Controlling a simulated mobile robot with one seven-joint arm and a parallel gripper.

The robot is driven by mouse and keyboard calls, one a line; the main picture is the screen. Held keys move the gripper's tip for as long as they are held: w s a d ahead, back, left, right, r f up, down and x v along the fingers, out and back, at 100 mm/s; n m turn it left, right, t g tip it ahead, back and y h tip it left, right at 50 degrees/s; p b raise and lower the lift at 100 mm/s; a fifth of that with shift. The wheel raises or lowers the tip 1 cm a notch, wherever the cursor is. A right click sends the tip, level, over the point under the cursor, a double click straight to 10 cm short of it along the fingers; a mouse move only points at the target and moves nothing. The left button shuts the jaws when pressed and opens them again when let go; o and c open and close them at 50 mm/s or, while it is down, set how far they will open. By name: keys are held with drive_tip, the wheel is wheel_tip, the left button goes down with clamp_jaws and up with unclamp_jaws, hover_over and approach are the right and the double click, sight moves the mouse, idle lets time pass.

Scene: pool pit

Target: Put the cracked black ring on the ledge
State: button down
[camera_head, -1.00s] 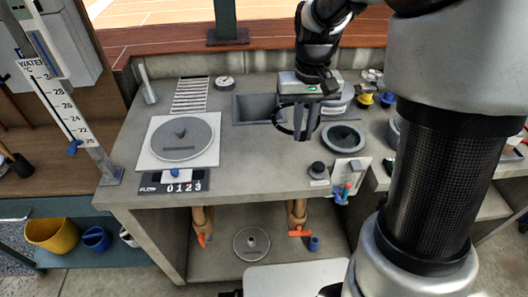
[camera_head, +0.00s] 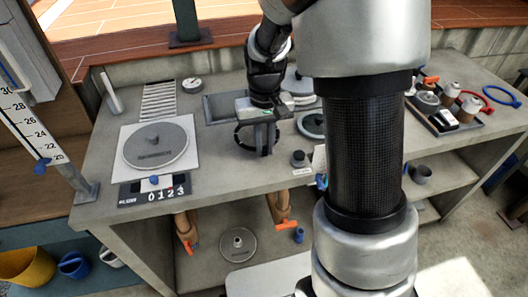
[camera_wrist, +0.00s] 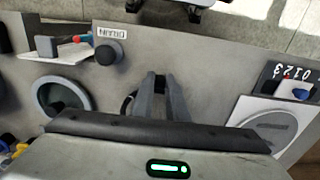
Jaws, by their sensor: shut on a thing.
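The black ring (camera_head: 238,139) is in my gripper (camera_head: 264,152), which is shut on it. The ring hangs around the fingers above the grey bench, in front of the sunken basin; its crack is too small to see. In the wrist view my gripper (camera_wrist: 160,76) has its fingertips close together, with a dark piece of the ring (camera_wrist: 128,104) at their left. A raised concrete ledge (camera_head: 108,72) runs along the bench's back, below the wooden deck; I cannot tell whether it is the task's ledge.
A round lid on a white plate (camera_head: 122,166) lies left, beside the basin (camera_head: 213,108). A dark round fitting (camera_head: 309,124) and a black knob (camera_head: 298,159) are right of my gripper. My arm hides the bench's middle right.

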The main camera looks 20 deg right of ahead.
drive_tip(key=shift+f, duration=1.3)
drive_tip(key=shift+f, duration=0.2)
drive_tip(key=c, duration=1.7)
unclamp_jaws()
drive_tip(key=shift+c, duration=0.2)
drive_tip(key=shift+r, duration=0.1)
wheel_tip(320, 180, up, 12)
drive_tip(key=p, duration=0.2)
drive_tip(key=s+r+t, duration=0.2)
drive_tip(key=s+r, duration=0.3)
drive_tip(key=s, duration=0.3)
drive_tip(key=s+r+t, duration=0.3)
drive_tip(key=s+r, duration=0.2)
drive_tip(key=s, duration=0.4)
drive_tip(key=shift+s+r+t, duration=0.15)
drive_tip(key=shift+r+t, duration=0.15)
